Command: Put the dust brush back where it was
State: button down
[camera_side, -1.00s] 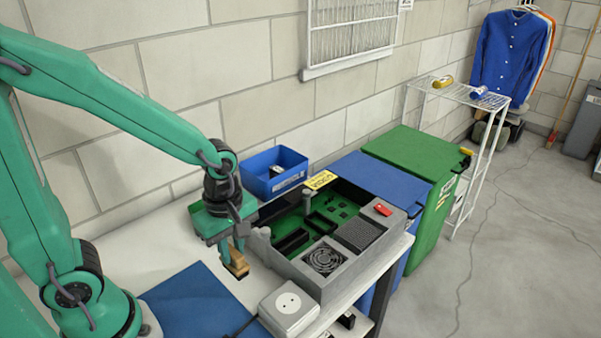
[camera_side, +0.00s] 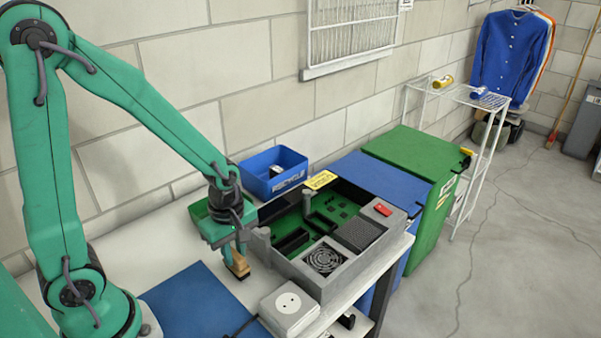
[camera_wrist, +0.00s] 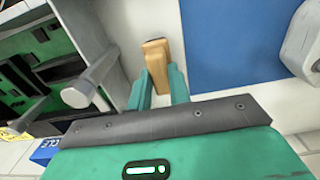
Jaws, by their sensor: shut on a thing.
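The dust brush (camera_side: 240,265) has a light wooden body, with a dark lower edge. My gripper (camera_side: 235,246) is shut on it, pointing down at the left end of the open computer case. In the wrist view the brush (camera_wrist: 157,62) shows between the two green fingers of my gripper (camera_wrist: 160,84), its wooden end sticking out past them. The brush is over the white tabletop (camera_side: 150,245), between the case and the blue mat. I cannot tell whether its lower end touches the table.
The open grey computer case (camera_side: 300,268) with a green board stands close to the right. A blue mat (camera_side: 195,305) lies in front. A white socket box (camera_side: 289,308) is at the front edge.

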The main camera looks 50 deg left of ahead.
aim_at(234, 254)
jog(key=shift+f, duration=0.6)
jog(key=shift+f, duration=0.1)
jog(key=c, duration=1.3)
grip_release()
notch_tip(234, 254, up, 12)
jog(key=shift+r, duration=0.25)
